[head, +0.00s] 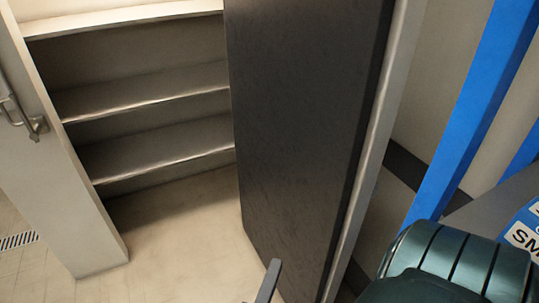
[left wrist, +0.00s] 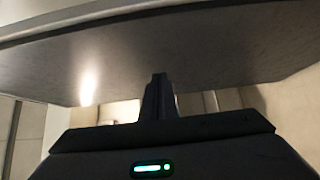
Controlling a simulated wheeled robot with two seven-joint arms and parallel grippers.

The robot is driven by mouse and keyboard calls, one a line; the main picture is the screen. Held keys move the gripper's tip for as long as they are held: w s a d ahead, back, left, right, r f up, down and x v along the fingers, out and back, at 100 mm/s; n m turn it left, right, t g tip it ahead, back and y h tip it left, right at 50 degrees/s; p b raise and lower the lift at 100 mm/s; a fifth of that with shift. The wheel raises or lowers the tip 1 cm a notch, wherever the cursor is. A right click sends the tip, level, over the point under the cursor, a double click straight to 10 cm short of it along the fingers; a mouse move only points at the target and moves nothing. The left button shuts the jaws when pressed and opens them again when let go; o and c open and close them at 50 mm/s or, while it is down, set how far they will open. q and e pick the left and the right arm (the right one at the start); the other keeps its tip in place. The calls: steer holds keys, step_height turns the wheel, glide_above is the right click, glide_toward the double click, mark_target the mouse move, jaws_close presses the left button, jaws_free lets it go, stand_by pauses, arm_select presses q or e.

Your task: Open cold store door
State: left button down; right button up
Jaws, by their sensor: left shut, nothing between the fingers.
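The cold store door (head: 300,110) is a tall dark panel with a pale metal edge (head: 385,125). It stands swung open, and the shelved interior shows to its left. My left gripper (head: 270,282) shows only as a grey finger at the bottom of the head view, close to the door's lower part. In the left wrist view, the left gripper (left wrist: 158,95) is shut and empty, with the grey door panel (left wrist: 190,55) just beyond its tips. I cannot tell whether they touch. My right gripper is not in view.
Pale shelves (head: 150,92) line the interior over a bare beige floor (head: 185,225). A pale frame post (head: 70,200) with a metal fitting (head: 35,125) stands at the left. A blue upright (head: 465,120) stands right of the door. A floor drain (head: 18,241) lies at the left.

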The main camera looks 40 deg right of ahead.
arm_select(q)
steer(key=shift+s+a, duration=0.5)
steer(key=shift+s, duration=0.25)
steer(key=shift+w+f, duration=0.1)
steer(key=w+a+f+m+y, duration=0.1)
steer(key=w+a+f+y, duration=0.3)
steer(key=f, duration=0.8)
steer(key=w+a+f+m+y, duration=0.1)
steer(key=a+f, duration=0.5)
steer(key=f, duration=0.6)
steer(key=w+a+f+m+y, duration=0.1)
steer(key=w+a+f+y, duration=0.2)
steer(key=f, duration=1)
steer(key=s+a+f+m+g+y, duration=0.1)
steer(key=s+a+f+g+y, duration=0.15)
steer(key=s+a+f, duration=0.75)
steer(key=s+a+f+m+g+y, duration=0.1)
steer(key=s+a+f+m+y, duration=0.2)
steer(key=a+f, duration=1.1)
steer(key=s+a+f+g+y, duration=0.1)
steer(key=s+a+f, duration=0.2)
steer(key=s+a, duration=0.4)
steer(key=s+a+f+g+y, duration=0.1)
steer(key=s+a+f+g, duration=0.1)
steer(key=s+a, duration=0.6)
steer(key=s+f, duration=0.1)
steer(key=s, duration=0.2)
steer(key=shift+s+m+y, duration=0.2)
steer(key=shift+m+y, duration=0.1)
steer(key=shift+y, duration=0.05)
